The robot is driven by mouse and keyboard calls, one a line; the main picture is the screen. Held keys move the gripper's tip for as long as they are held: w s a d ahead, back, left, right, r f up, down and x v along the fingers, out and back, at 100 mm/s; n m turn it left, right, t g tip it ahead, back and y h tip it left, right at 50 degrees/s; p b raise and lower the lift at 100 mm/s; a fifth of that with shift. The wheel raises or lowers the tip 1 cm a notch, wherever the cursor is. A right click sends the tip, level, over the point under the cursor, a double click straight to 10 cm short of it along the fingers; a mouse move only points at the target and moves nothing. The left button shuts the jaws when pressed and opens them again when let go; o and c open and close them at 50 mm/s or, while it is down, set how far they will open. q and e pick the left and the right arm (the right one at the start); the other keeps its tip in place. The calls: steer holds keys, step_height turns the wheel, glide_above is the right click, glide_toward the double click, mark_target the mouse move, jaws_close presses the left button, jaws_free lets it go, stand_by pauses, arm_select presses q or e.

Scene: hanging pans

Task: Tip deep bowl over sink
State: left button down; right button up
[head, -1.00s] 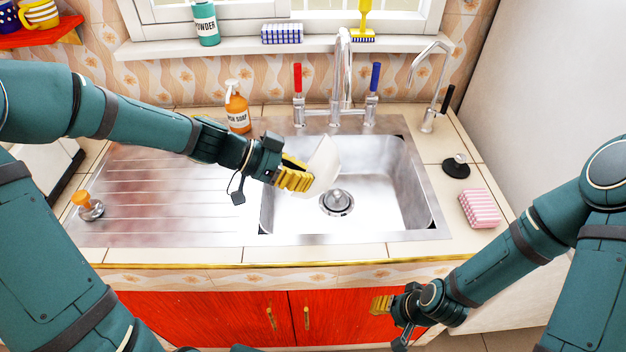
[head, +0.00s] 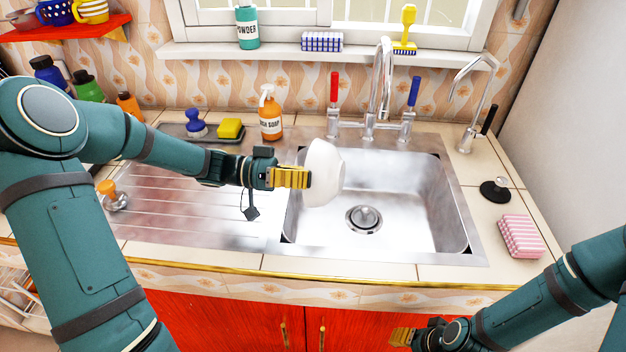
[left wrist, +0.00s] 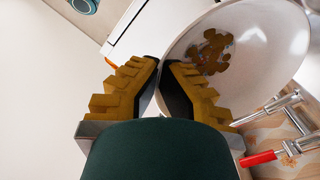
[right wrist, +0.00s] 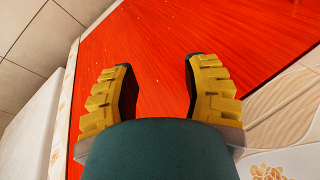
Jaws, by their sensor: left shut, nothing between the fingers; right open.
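The white deep bowl (head: 326,174) is in the air above the left side of the sink (head: 415,205), tipped onto its side. My left gripper (head: 306,178) is shut on the bowl's rim. In the left wrist view the rim passes between the fingers (left wrist: 161,72), and the bowl's inside (left wrist: 265,50) shows brown bits clinging to it. In the head view the inside is hidden. My right gripper (head: 402,338) is low in front of the red cupboard and empty. In the right wrist view its fingers (right wrist: 160,75) are apart.
The tall tap (head: 381,85) stands behind the sink, with red and blue handles beside it. A soap bottle (head: 270,115) stands behind the drainboard (head: 190,205). A pink sponge (head: 520,237) and black plug (head: 495,190) lie right of the sink. The sink basin is clear apart from its drain strainer (head: 364,218).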

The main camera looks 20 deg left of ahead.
arm_select(q)
steer(key=shift+w+a+f+n+h, duration=0.15)
steer(key=shift+a+n+h, duration=0.15)
steer(key=shift+a+h, duration=0.2)
stand_by(0.4)
